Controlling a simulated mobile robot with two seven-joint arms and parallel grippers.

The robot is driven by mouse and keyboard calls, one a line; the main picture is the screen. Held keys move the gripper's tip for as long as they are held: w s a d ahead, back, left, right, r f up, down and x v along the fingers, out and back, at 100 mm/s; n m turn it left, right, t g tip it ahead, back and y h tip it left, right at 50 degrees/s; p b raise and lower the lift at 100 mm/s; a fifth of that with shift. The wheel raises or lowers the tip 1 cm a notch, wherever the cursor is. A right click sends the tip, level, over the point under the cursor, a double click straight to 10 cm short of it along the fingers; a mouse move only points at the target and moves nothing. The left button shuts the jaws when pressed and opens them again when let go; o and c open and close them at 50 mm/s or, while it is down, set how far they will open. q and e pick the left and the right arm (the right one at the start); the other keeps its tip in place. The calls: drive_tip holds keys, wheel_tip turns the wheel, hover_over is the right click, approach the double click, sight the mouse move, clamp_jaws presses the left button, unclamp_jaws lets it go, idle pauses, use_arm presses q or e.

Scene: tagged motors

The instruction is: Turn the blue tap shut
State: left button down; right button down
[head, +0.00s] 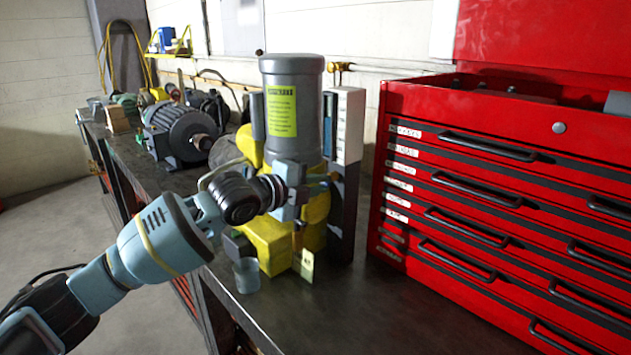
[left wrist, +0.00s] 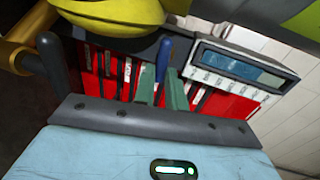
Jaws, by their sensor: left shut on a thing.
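The blue tap (left wrist: 162,60) shows in the left wrist view as a slim upright handle between my gripper's two green fingers. My left gripper (left wrist: 161,88) is shut on it. In the head view my left gripper (head: 314,187) reaches in from the left to the front of the grey and yellow machine (head: 292,78), just below its grey cylinder. The tap is mostly hidden there by the gripper and wrist. I cannot tell how far the tap is turned. My right gripper is in neither view.
A red tool chest (head: 480,205) with labelled drawers stands to the right on the dark bench (head: 395,310). A small grey cup (head: 246,275) and a pale yellow tag (head: 307,266) are at the machine's foot. Several motors (head: 180,133) line the bench behind left. The front bench is clear.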

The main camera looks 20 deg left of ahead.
use_arm(q)
drive_tip(key=shift+f, duration=0.1)
idle(0.5)
drive_tip(key=c, duration=1.5)
unclamp_jaws()
drive_tip(key=shift+o, duration=0.2)
drive_tip(key=shift+s, duration=0.1)
drive_tip(key=v, duration=0.7)
drive_tip(key=shift+s, duration=0.25)
drive_tip(key=shift+a, duration=0.15)
